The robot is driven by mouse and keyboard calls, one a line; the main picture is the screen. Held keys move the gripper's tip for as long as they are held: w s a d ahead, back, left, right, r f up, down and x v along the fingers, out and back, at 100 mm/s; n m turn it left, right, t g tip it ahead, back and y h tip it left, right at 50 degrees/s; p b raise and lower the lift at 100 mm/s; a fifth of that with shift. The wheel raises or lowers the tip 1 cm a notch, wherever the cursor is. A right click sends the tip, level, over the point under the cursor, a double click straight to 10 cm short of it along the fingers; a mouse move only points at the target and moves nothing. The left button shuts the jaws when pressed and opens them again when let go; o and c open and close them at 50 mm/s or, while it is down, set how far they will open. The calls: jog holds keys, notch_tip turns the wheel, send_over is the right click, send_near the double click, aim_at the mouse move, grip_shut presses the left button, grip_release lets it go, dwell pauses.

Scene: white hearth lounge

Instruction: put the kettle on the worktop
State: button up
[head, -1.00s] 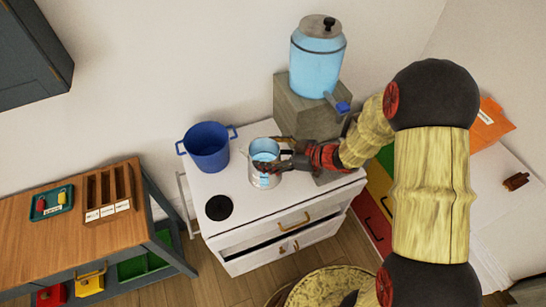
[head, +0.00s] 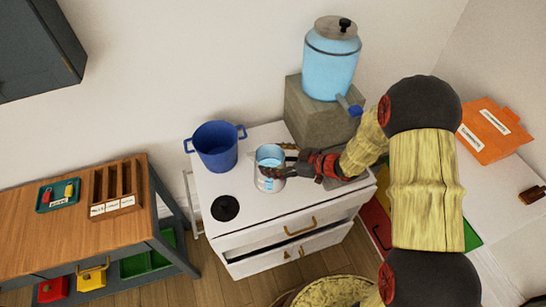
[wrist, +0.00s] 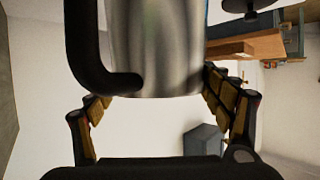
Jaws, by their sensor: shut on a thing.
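The kettle (head: 269,184) is a silvery metal vessel with an open top and light blue water inside. It is upright at the white stove's top (head: 240,185), right of the round black hotplate; I cannot tell whether it touches the surface. My gripper (head: 290,170) reaches in from the right and is shut on the kettle. In the wrist view the kettle's metal body (wrist: 158,50) and black handle (wrist: 82,50) show between the fingers (wrist: 160,120). The wooden worktop (head: 60,240) is at the left, apart from the stove.
A blue pot (head: 217,150) stands behind the hotplate (head: 225,208). A water dispenser (head: 331,65) stands on a grey block (head: 318,118) at the back right. The worktop bears a teal tray (head: 46,206) and a wooden slotted holder (head: 137,190) near its back; its front is clear.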

jog(key=o, duration=2)
jog(key=shift+f, duration=0.1)
jog(key=shift+c, duration=0.2)
jog(key=shift+o, duration=0.7)
jog(key=p+v, duration=0.2)
jog(key=v, duration=1)
jog(key=shift+s, duration=0.1)
